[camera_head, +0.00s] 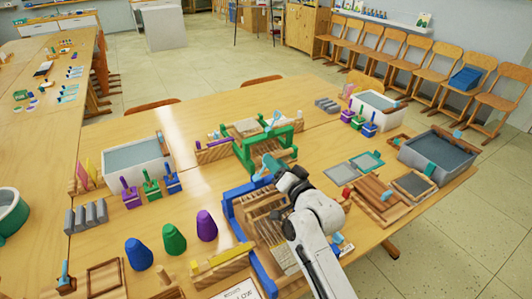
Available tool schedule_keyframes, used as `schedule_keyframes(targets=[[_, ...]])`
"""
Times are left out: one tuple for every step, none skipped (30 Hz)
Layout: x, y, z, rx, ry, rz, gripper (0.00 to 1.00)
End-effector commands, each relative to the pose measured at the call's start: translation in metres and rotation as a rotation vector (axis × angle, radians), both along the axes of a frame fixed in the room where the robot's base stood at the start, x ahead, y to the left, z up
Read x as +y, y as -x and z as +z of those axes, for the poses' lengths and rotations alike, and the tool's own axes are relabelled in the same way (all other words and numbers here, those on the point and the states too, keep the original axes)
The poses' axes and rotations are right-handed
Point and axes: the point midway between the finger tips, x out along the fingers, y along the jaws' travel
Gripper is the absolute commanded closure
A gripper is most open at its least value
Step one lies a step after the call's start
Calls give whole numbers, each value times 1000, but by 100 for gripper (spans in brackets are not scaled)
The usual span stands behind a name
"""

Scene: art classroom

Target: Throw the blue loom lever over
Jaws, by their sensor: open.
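The blue loom (233,211) stands on the near wooden table, with a blue frame around wooden slats. A teal, rounded piece (272,164) at its far end looks like the handle of its lever; the rest of the lever is hard to make out. My gripper (277,174) is at this handle, over the loom's far end. It is open; its dark fingers partly cover the handle, and I cannot tell whether they touch it. My white arm hides the loom's right side.
A green loom (288,134) with a light-blue lever stands just behind. Blue, green and purple cones (174,239) stand left of the blue loom. Wooden frames (374,192) and a grey tub (439,151) are to the right. A white tub (134,157) is to the left.

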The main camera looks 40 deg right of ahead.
Motion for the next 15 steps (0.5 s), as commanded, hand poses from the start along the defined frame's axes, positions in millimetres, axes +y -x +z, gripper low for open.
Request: schedule_keyframes(targets=[[-2, -10, 2, -3, -1, -1, 60], [-4, -15, 1, -3, -2, -1, 60], [-6, -21, 1, -2, -2, -1, 60], [-7, -25, 1, -3, 0, -1, 60], [-9, -29, 1, -3, -1, -1, 60], [-10, -34, 1, -2, -1, -1, 60], [-11, -38, 1, -1, -1, -2, 60], [-12, -41, 1, -2, -1, -1, 60], [-13, -45, 0, 0, 0, -1, 60], [-14, -47, 0, -1, 0, -1, 60], [-14, -50, 0, 0, 0, 0, 60], [-15, -52, 0, 0, 1, 0, 60], [-15, -54, 0, 1, 1, 1, 60], [-15, -55, 0, 1, 1, 1, 60], [-16, -56, 0, 1, 1, 1, 60]])
